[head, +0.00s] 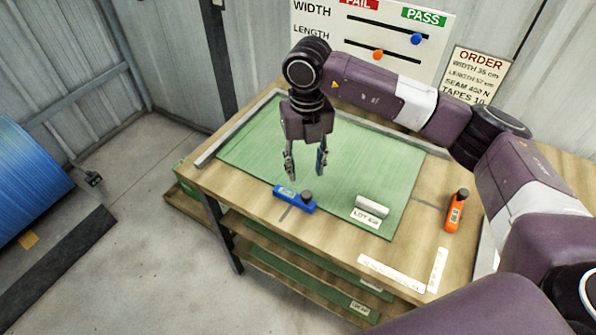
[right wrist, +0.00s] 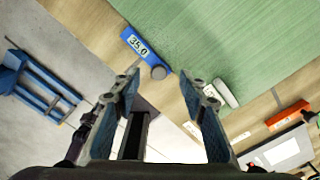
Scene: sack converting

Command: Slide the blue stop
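The blue stop (head: 292,200) sits at the front edge of the green mat on the workbench, with a dark knob at its right end. In the right wrist view the blue stop (right wrist: 138,46) shows a display reading 35.0. My right gripper (head: 306,176) is open and empty, above the mat just behind the blue stop and apart from it. Its two fingers (right wrist: 160,90) are spread wide in the right wrist view, with the stop beyond them. The green mat (head: 340,160) lies flat on the bench. My left gripper is not in view.
A pale block (head: 372,206) lies by a lot label (head: 366,218) on the mat. An orange stop (head: 455,212) sits on the bench at right. White rulers (head: 391,272) lie along the front edge. A width and length board (head: 375,38) and order sign (head: 477,75) stand behind.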

